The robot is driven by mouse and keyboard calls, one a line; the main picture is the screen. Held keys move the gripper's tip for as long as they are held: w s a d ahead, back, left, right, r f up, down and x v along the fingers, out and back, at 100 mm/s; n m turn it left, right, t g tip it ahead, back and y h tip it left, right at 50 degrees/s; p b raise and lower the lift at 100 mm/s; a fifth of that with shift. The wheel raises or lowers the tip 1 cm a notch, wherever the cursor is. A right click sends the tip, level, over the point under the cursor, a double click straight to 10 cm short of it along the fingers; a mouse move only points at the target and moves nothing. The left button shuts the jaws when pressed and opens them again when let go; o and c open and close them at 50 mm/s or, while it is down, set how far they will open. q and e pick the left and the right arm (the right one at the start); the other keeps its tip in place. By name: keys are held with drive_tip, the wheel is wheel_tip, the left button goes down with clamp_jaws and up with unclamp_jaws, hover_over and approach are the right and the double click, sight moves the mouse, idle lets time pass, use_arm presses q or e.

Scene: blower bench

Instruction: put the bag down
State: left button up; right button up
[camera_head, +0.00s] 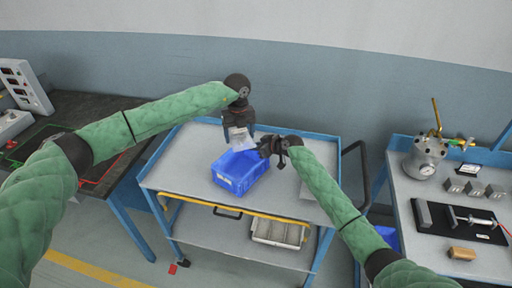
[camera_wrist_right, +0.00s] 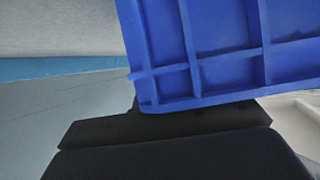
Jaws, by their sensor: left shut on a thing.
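My left gripper (camera_head: 239,127) points down and is shut on a pale, partly clear bag (camera_head: 240,141). The bag hangs over the back part of a blue bin (camera_head: 229,184) on the cart. I cannot tell whether the bag touches the bin. My right gripper (camera_head: 270,152) is at the bin's back right corner. In the right wrist view the bin's ribbed wall (camera_wrist_right: 220,50) is close in front of a dark gripper part. Whether the right fingers are closed on the bin's rim is not clear.
The bin stands on a grey cart top (camera_head: 180,165), clear to the left. A pale tray (camera_head: 278,233) sits on the cart's lower shelf. A bench at right holds a gauge device (camera_head: 424,158), metal blocks and a black mat. A dark bench (camera_head: 85,115) stands at left.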

clamp_jaws()
use_arm(q)
drive_tip(key=shift+s+f, duration=0.1)
drive_tip(key=shift+f, duration=0.05)
drive_tip(key=s+a+f, duration=0.1)
drive_tip(key=s+a, duration=0.1)
drive_tip(key=s+a+f, duration=0.2)
drive_tip(key=a, duration=0.1)
drive_tip(key=s+a+f, duration=0.2)
drive_tip(key=shift+a+f, duration=0.1)
drive_tip(key=shift+a, duration=0.15)
drive_tip(key=s+d+r+m, duration=0.1)
drive_tip(key=s+r+m, duration=0.3)
drive_tip(key=s+m, duration=0.55)
drive_tip(key=w+d+f, duration=0.2)
drive_tip(key=w+f, duration=0.2)
drive_tip(key=w, duration=0.2)
drive_tip(key=w+d+f+m, duration=0.1)
drive_tip(key=w+d+f, duration=0.1)
drive_tip(key=w+f, duration=0.2)
drive_tip(key=w, duration=0.3)
drive_tip(key=shift+w+d+f, duration=0.2)
drive_tip(key=shift+w+d, duration=0.05)
drive_tip(key=shift+d, duration=0.05)
drive_tip(key=shift+f+m, duration=0.1)
drive_tip(key=shift+m, duration=0.15)
